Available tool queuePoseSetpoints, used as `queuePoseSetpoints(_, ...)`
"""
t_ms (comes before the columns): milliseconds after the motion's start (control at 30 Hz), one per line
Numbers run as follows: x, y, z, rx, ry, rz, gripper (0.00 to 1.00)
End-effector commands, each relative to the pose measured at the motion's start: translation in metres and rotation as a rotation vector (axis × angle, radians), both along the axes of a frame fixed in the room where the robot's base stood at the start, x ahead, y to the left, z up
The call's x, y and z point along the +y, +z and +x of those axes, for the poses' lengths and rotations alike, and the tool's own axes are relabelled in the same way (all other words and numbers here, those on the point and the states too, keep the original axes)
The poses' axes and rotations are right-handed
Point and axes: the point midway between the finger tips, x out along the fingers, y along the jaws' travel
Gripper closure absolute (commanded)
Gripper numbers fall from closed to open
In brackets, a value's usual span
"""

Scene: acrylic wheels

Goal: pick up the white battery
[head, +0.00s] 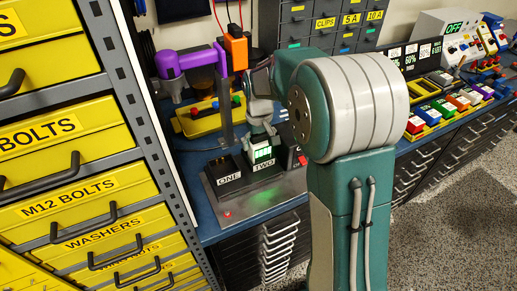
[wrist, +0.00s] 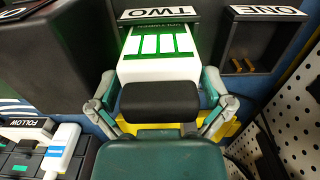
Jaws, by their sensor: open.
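The white battery (wrist: 160,68) with green bars sits in the slot labelled TWO (wrist: 158,13) in the wrist view. In the head view its green-lit face (head: 263,153) shows above the TWO label. My gripper (wrist: 160,100) is open, with one finger on each side of the battery's near end. I cannot tell whether the fingers touch it. In the head view my gripper (head: 261,120) is just above the battery, and my arm hides part of that area. A black rounded block covers the battery's near end in the wrist view.
The slot labelled ONE (wrist: 250,53) looks empty, beside TWO. A purple tool (head: 190,62) and an orange block (head: 236,48) stand behind. Yellow drawers (head: 75,130) are at left.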

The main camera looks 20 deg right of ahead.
Motion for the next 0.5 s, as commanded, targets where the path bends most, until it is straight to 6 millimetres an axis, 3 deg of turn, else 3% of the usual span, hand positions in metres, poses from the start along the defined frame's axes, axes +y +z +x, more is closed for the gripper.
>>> queuePoseSetpoints(67,0.0001,0.0003,0.0000,0.000,0.000,0.000,0.00)
queuePoseSetpoints(100,0.0001,0.0004,0.0000,0.000,0.000,0.000,0.05)
queuePoseSetpoints(267,0.0002,0.0004,0.0000,0.000,0.000,0.000,0.75)
queuePoseSetpoints(500,0.0003,0.0003,0.0005,0.000,0.000,0.000,0.76)
